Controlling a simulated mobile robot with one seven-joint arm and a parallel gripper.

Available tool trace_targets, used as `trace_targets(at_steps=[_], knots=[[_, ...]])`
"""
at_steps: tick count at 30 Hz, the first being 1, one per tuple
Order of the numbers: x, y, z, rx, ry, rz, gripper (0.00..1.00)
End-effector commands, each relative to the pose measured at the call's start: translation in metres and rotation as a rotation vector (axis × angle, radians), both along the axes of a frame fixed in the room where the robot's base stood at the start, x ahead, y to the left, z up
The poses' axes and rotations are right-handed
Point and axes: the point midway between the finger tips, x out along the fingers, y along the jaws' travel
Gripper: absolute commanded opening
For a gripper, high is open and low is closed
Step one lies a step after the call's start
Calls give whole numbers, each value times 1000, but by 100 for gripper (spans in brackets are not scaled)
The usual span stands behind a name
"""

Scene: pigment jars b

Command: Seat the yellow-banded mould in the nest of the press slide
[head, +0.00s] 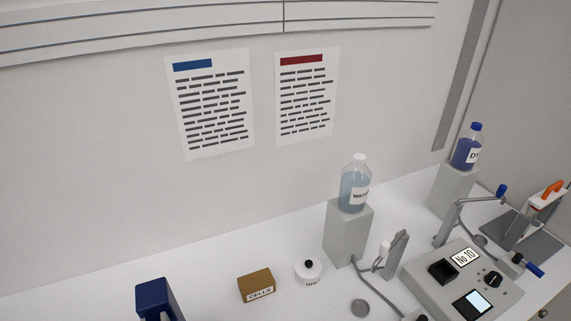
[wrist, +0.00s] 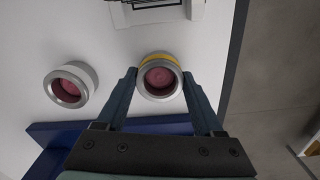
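The yellow-banded mould (wrist: 160,60) stands on the white bench in the wrist view, a round grey-rimmed cup with a dark red inside. A yellow band shows along its far edge. My gripper (wrist: 160,76) is open, with one fingertip on each side of this mould; I cannot tell whether either touches it. A second mould (wrist: 88,76) with a white body, grey rim and red inside stands to the left. I cannot make out the press slide or its nest. The head view shows neither mould.
A blue block (wrist: 60,130) lies behind my fingers in the wrist view, and the bench edge (wrist: 236,60) runs close on the right. In the head view a blue upright thing (head: 155,298), a CELLS box (head: 256,285), a white jar (head: 309,271) and a grey instrument (head: 460,283) stand on the bench.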

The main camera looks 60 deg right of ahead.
Motion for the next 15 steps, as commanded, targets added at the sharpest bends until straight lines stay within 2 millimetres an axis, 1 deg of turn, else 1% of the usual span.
trace_targets(at_steps=[1, 10, 15], knots=[[0, 0, 0, 0, 0, 0, 55], [0, 0, 0, -1, -1, 0, 1], [1, 0, 1, -1, -1, 0, 0]])
